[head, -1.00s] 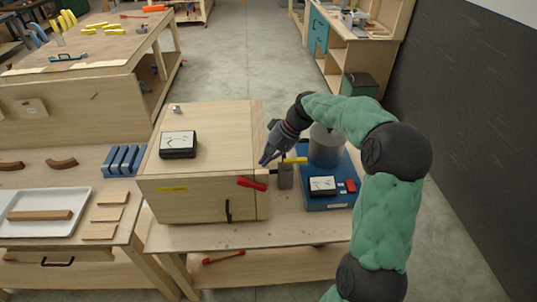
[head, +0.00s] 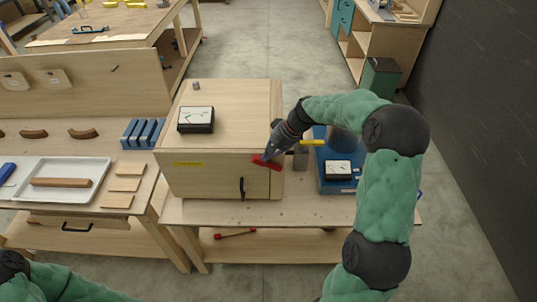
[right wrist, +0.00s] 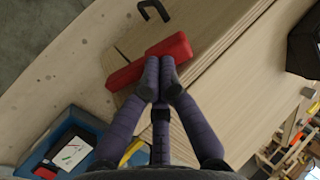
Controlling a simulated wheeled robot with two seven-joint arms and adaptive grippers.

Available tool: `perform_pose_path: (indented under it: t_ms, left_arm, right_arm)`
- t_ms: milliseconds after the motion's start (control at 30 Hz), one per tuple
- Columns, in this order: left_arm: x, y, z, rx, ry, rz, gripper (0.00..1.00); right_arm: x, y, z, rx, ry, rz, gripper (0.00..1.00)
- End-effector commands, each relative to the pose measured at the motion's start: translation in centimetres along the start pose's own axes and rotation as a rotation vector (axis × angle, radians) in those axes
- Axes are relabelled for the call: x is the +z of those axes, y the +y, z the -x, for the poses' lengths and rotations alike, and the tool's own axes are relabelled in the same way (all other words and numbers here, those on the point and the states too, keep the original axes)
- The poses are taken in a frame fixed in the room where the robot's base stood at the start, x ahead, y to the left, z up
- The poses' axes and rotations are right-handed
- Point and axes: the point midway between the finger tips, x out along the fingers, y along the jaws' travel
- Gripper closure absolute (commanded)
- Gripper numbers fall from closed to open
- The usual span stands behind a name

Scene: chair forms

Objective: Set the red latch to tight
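The red latch (head: 266,162) is on the front of the wooden cabinet (head: 213,183), near its upper right edge. It tilts slightly down to the right in the head view. In the right wrist view the latch (right wrist: 180,46) is a red bar lying across the edge of the front. My right gripper (head: 272,152) is at the latch, with its fingertips together. In the right wrist view the fingertips (right wrist: 159,78) overlap the bar's middle; I cannot tell whether they touch it. Part of my left arm shows at the lower left, but its gripper is out of view.
A black meter (head: 196,119) sits on the cabinet top. A black handle (head: 242,188) is below the latch. A blue device with a meter (head: 338,170) stands to the right, near my right arm. A yellow bar (head: 313,142) sticks out beside the gripper. A white tray (head: 88,167) lies left.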

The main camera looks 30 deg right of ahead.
Motion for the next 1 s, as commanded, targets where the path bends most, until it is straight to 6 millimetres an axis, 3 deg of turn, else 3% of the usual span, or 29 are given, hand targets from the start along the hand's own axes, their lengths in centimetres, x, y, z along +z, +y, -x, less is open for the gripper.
perform_pose_path:
  t_ms: [167, 600, 1000]
  left_arm:
    - [0.0, 0.3, 0.8, 0.0, 0.0, 0.0, 1.0]
    - [0.2, 1.9, 5.3, 0.0, 0.0, 0.0, 1.0]
    - [0.2, 1.8, 5.1, 0.0, -0.001, 0.0, 1.0]
  right_arm:
    - [0.1, -0.3, 0.0, 0.029, -0.004, 0.0, 1.0]
    - [0.1, -1.2, -1.8, 0.272, -0.006, 0.003, 1.0]
    - [0.0, -1.1, -3.5, 0.348, 0.0, 0.0, 1.0]
